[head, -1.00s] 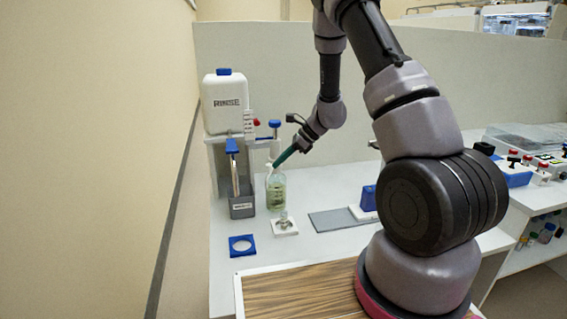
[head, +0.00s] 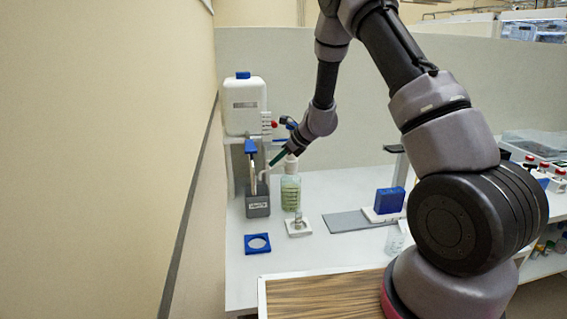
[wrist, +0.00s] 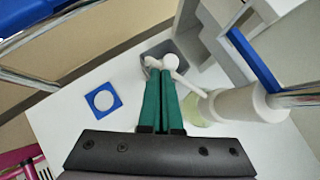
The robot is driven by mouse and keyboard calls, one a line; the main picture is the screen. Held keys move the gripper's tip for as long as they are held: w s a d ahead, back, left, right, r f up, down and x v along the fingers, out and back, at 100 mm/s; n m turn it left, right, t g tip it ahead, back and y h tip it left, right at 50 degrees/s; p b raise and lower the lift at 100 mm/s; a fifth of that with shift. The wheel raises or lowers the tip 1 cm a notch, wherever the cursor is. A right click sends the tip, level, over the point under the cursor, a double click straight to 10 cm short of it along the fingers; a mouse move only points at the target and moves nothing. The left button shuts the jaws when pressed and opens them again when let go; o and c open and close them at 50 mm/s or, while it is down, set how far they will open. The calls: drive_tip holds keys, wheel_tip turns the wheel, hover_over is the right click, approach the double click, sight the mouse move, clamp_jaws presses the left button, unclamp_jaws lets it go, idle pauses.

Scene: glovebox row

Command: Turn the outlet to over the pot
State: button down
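The pump bottle (head: 291,191) holds pale green liquid and stands upright on the bench. Its white outlet (wrist: 187,82) points to the upper left in the wrist view, towards a grey open-topped holder (head: 258,207). A small metal vessel on a white square base (head: 298,226) stands in front of the bottle; I cannot tell surely which of these is the pot. My gripper (wrist: 160,72) has long green fingers close together with only a thin gap. Its tips are beside the outlet's end; contact is unclear. In the head view my gripper (head: 272,163) is at the bottle's top.
A white tank (head: 244,105) on a grey stand is behind the holder, with a blue-handled lever (head: 250,147) in front. A blue square ring (head: 257,243) lies on the bench. A grey mat (head: 350,221) and a blue block (head: 390,200) are to the right.

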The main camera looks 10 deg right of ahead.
drive_tip(key=shift+w+a, duration=0.65)
drive_tip(key=shift+w, duration=0.2)
drive_tip(key=shift+w+a, duration=0.65)
drive_tip(key=shift+w, duration=0.15)
drive_tip(key=shift+d, duration=0.1)
drive_tip(key=shift+d, duration=0.7)
